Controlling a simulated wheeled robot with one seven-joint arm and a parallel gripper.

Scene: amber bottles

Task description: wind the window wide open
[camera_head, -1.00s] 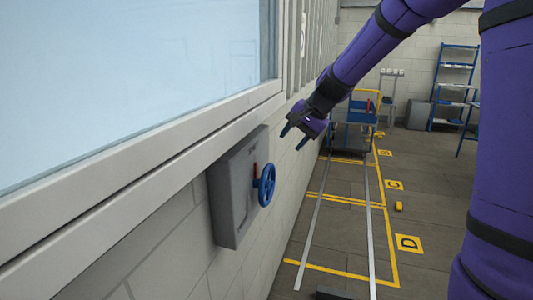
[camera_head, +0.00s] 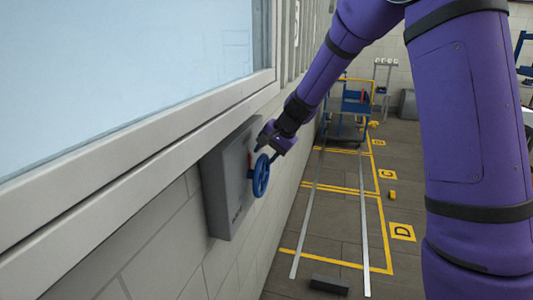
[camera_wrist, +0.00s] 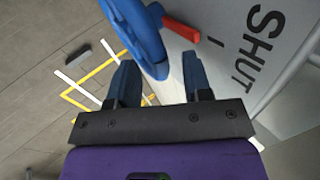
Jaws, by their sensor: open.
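The window (camera_head: 120,65) fills the upper left of the head view, its pale pane set in a light frame. Below it a grey wall box (camera_head: 222,190) carries a blue handwheel (camera_head: 261,176) with a red part near its top. In the wrist view the wheel (camera_wrist: 136,30) is at the top, with a red handle (camera_wrist: 181,28) beside it and the word SHUT on the box face (camera_wrist: 235,40). My gripper (camera_head: 268,145) is at the upper edge of the wheel.
A block wall (camera_head: 150,240) runs beneath the window. The floor has yellow lines, letter markers (camera_head: 402,231) and pale rails (camera_head: 364,230). A blue cart (camera_head: 350,110) stands at the back. A dark block (camera_head: 329,284) lies on the floor in front.

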